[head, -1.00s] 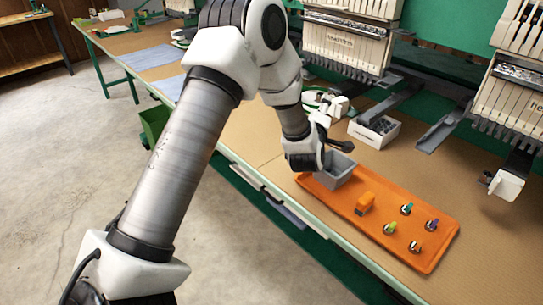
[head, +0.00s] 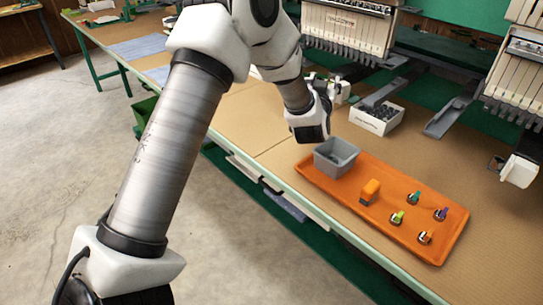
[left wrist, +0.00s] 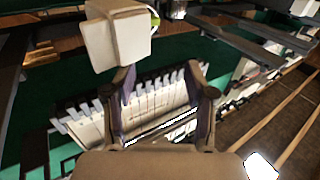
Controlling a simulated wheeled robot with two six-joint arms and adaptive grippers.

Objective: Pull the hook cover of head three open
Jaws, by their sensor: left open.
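My left gripper (head: 333,82) is above the table in the head view, reaching toward the machine heads. In the left wrist view its two dark fingers (left wrist: 163,75) stand apart with nothing between them. A white block-shaped cover (left wrist: 118,38) on a machine arm shows just beyond the left fingertip; I cannot tell whether they touch. Part of a white cover (head: 342,90) shows beside the gripper in the head view, partly hidden. Another white cover (head: 519,171) hangs at the right machine arm. I cannot read any head numbers. My right gripper is not in view.
An orange tray (head: 345,196) holds a grey bin (head: 335,157), an orange block (head: 370,191) and several small coloured-top pieces. A white box (head: 376,118) of dark parts stands behind it. Machine heads (head: 345,30) line the back.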

